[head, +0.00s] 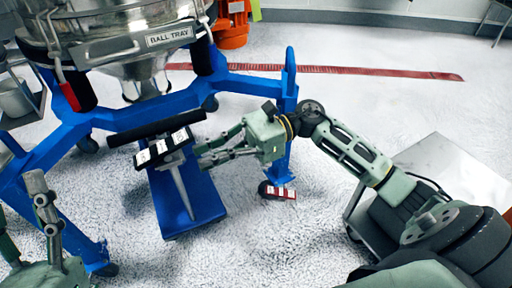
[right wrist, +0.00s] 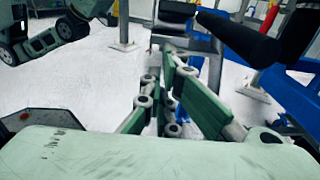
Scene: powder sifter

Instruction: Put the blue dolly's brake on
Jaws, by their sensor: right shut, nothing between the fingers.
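A small blue dolly (head: 183,200) stands on the floor under the sifter, with a silver post and a black crossbar (head: 155,128) carrying white labels. A red pedal with white marks (head: 277,191) sits low by a caster at the foot of the blue frame's right leg; I cannot tell which part is the dolly's brake. My right gripper (head: 199,156) is shut and empty, just right of the crossbar, above the dolly's right side; its fingers (right wrist: 170,98) also show in the right wrist view. My left gripper (head: 20,200) is open and empty at the lower left.
The steel sifter (head: 135,35) with a "BALL TRAY" label stands on a blue frame (head: 250,82) with casters. A grey metal cart (head: 440,165) is at the right, beside my right arm. An orange unit (head: 232,30) stands behind.

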